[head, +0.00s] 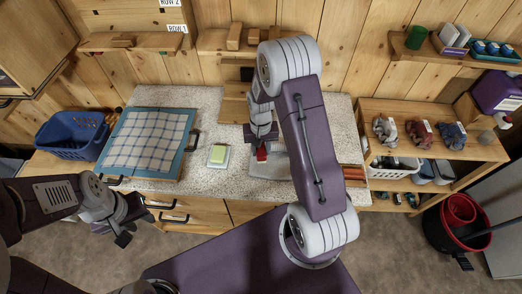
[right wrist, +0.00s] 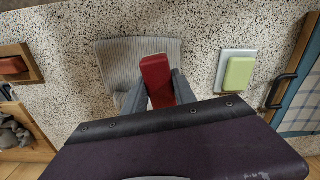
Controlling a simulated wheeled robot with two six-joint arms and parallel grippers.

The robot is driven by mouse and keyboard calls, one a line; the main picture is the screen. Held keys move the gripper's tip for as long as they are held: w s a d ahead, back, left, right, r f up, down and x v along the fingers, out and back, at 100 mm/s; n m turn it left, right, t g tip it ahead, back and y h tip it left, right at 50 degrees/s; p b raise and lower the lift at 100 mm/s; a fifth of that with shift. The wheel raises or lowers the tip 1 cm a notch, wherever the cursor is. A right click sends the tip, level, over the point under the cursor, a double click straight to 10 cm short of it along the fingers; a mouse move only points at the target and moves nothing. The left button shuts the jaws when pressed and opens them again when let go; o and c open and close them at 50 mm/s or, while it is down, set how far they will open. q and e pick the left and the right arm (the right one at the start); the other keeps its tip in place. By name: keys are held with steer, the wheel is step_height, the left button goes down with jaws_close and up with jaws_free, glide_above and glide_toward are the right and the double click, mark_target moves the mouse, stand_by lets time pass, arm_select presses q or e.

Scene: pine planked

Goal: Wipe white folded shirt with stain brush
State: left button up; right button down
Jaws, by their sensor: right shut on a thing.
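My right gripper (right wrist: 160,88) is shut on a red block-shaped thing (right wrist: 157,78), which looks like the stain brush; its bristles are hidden. The red brush also shows in the head view (head: 261,154), low over the counter. Beneath it lies a pale grey, finely ribbed flat thing (right wrist: 112,64), probably the folded shirt, partly hidden by the brush and gripper; I cannot tell whether the brush touches it. It shows in the head view too (head: 277,168). My left gripper (head: 128,222) hangs in front of the counter at the left, away from the shirt; its jaw opening is unclear.
A green sponge (head: 218,154) on a white dish sits left of the shirt. A checked cloth on a blue-edged board (head: 115,173) and a blue basket (head: 72,136) are further left. A wooden tray with a red block (right wrist: 13,65) is on the other side. Speckled counter (head: 215,183) shows between.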

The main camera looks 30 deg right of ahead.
steer(key=shift+w+r+p, duration=0.1)
steer(key=shift+r+p, duration=0.4)
steer(key=shift+r, duration=0.6)
